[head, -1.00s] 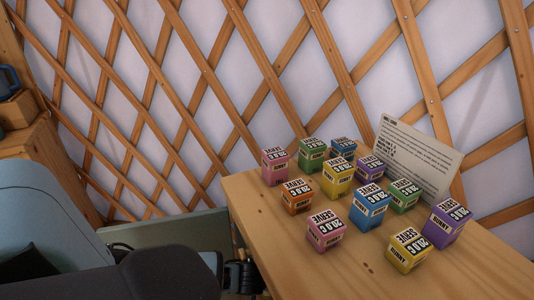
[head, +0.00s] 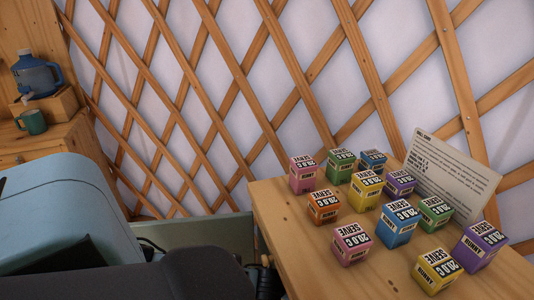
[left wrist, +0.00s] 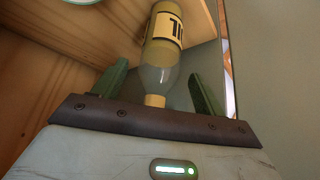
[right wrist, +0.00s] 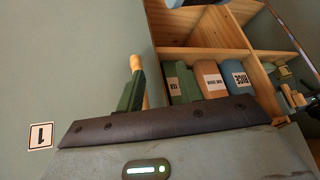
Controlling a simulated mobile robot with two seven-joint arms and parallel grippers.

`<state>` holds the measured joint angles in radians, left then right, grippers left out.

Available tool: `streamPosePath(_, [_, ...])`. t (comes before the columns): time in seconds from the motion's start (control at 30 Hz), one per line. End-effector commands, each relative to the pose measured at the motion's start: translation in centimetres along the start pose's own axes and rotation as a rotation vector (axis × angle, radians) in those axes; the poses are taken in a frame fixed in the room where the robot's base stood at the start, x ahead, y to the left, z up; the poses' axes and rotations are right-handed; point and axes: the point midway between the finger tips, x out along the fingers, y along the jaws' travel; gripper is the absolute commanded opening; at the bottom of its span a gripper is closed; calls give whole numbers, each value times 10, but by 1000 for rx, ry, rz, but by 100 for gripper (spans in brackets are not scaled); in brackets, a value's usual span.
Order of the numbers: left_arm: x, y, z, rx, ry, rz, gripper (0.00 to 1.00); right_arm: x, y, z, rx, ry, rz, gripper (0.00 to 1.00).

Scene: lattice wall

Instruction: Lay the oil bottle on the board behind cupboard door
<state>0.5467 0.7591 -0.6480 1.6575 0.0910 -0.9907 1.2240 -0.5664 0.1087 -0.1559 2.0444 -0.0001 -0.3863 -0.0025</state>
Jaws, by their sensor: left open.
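The oil bottle (left wrist: 162,60), pale green with a cream label and a pale cap, shows in the left wrist view beside a wooden board (left wrist: 204,22). Its capped end points towards my left gripper (left wrist: 158,84). That gripper is open, with its two green fingers apart on either side of the bottle's neck end. In the right wrist view, one green finger of my right gripper (right wrist: 132,88) is beside a wooden bar. Its other finger cannot be made out clearly. A green-grey panel (right wrist: 85,60) with a "1" label is at the left, possibly the cupboard door. Neither gripper shows in the head view.
Wooden compartments (right wrist: 205,25) hold packets marked TEA and RICE (right wrist: 238,78). In the head view, a wooden table (head: 285,225) bears several coloured cubes and a card (head: 450,178). A blue jug (head: 36,75) and a green mug (head: 32,122) stand at the left.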

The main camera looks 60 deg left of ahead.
Motion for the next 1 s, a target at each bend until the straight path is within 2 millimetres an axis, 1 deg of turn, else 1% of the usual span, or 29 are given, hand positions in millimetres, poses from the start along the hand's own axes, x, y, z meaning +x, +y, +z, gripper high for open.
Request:
streamPosePath(0.03, [-11, 0, -2, 0, 2, 2, 71, -2, 0, -4, -1, 5, 1, 36])
streamPosePath(0.17, [-36, 1, -2, 0, 3, 4, 71, -7, 0, -8, -2, 10, 1, 36])
streamPosePath(0.2, [-39, 1, 8, 1, -3, 3, 71, -7, 0, -6, -1, 6, 1, 36])
streamPosePath(0.37, [-54, 0, 34, 1, -4, 2, 71, -9, -1, 0, 0, -5, 0, 36])
streamPosePath(0.6, [-77, 1, 71, -1, -3, 2, 71, -10, -1, 0, 1, -6, 0, 36])
streamPosePath(0.8, [-91, 0, 92, -1, -2, 0, 71, -9, -1, -2, 1, -2, 0, 36])
streamPosePath(1.0, [-97, 0, 100, -1, 0, 0, 71, -8, -1, -3, 1, 1, 1, 36])
